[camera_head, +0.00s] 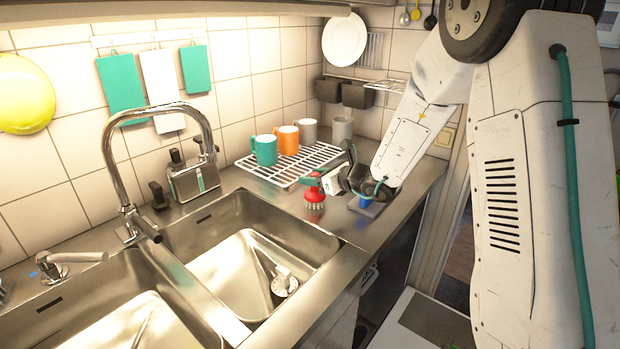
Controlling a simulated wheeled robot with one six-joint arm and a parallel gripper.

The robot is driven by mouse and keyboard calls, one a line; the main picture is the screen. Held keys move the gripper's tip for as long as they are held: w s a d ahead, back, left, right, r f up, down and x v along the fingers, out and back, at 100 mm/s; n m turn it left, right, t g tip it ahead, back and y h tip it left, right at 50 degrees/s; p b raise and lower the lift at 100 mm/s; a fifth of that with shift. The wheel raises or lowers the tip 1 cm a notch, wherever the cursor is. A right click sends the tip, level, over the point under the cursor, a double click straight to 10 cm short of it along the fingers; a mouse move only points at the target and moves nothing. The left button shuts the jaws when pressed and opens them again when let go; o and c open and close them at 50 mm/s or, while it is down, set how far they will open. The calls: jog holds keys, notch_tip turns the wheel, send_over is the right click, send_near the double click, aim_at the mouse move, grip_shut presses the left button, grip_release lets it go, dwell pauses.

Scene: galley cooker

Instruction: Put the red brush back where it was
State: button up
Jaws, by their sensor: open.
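The red brush (314,197) is at the counter right of the sink, its round bristle head facing down and seemingly resting on the steel. My gripper (322,181) reaches in from the right, close beside and partly over the brush. Its jaws are open. The jaws and the brush's upper part overlap in this view, so I cannot tell whether they touch. A small blue thing (366,202) sits on a dark flat base (372,209) beneath my wrist, partly hidden by it.
A white wire rack (283,172) with several mugs stands behind the brush. The double sink (235,262) lies front left, with a tall faucet (113,160). A metal caddy (194,180) stands by the wall. The counter strip (330,228) in front of the brush is clear.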

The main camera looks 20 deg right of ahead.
jog(key=v, duration=1.1)
jog(key=s+a+r+n+g+y, duration=0.1)
jog(key=s+a+r+n+g, duration=0.3)
jog(key=s+a+n, duration=0.3)
jog(key=s+a+r+n+g+y, duration=0.1)
jog(key=s+a+r+n+g, duration=0.3)
jog(key=s+n, duration=0.55)
jog(key=s+d+n+g+h, duration=0.1)
jog(key=s+d+n+h, duration=0.3)
jog(key=s, duration=0.5)
jog(key=s+d+n+g+h, duration=0.1)
jog(key=s+d+n+h, duration=0.3)
jog(key=s+n+h, duration=0.2)
jog(key=s+n, duration=0.2)
jog(key=s, duration=0.2)
jog(key=shift+n+g, duration=0.35)
jog(key=shift+g, duration=0.05)
jog(key=shift+w+d, duration=0.1)
